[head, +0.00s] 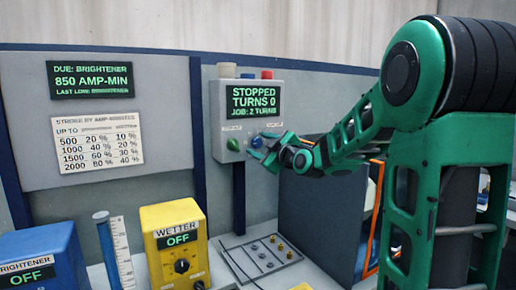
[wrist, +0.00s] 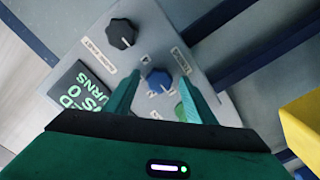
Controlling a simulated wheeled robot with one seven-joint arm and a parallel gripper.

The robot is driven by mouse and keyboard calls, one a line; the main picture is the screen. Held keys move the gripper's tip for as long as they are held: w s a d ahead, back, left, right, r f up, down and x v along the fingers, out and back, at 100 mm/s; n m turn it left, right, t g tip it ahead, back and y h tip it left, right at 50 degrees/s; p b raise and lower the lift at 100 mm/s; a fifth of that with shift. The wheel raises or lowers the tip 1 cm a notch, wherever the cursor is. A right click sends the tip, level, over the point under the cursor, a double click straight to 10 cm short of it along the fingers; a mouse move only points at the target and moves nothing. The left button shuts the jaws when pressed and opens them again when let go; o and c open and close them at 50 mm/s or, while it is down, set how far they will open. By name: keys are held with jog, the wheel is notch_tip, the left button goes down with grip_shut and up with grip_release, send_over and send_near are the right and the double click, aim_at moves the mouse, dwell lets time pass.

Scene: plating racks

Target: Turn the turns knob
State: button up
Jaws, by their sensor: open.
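The grey control box (head: 226,98) hangs on the panel; its screen (head: 254,101) reads STOPPED, TURNS 0, JOB: 2 TURNS. A blue knob (wrist: 158,80) with a pointer mark sits on its face, between the two fingers of my open gripper (wrist: 157,88) in the wrist view. A black knob (wrist: 123,33) sits farther along the face. A green control (wrist: 184,108) is partly hidden by a finger; it shows in the head view (head: 233,144). My gripper (head: 265,148) is at the box's lower right in the head view.
A yellow WETTER box (head: 176,245) reading OFF and a blue BRIGHTENER box (head: 38,258) stand lower left. A flat plate with small knobs (head: 262,256) lies below the control box. A dark tank with orange edging (head: 330,215) stands below my arm.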

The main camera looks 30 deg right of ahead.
jog(key=c, duration=1)
jog(key=shift+c, duration=0.2)
jog(key=shift+m, duration=0.3)
jog(key=m, duration=0.5)
jog(key=shift+f, duration=0.15)
jog(key=m, duration=0.6)
jog(key=shift+f, duration=0.1)
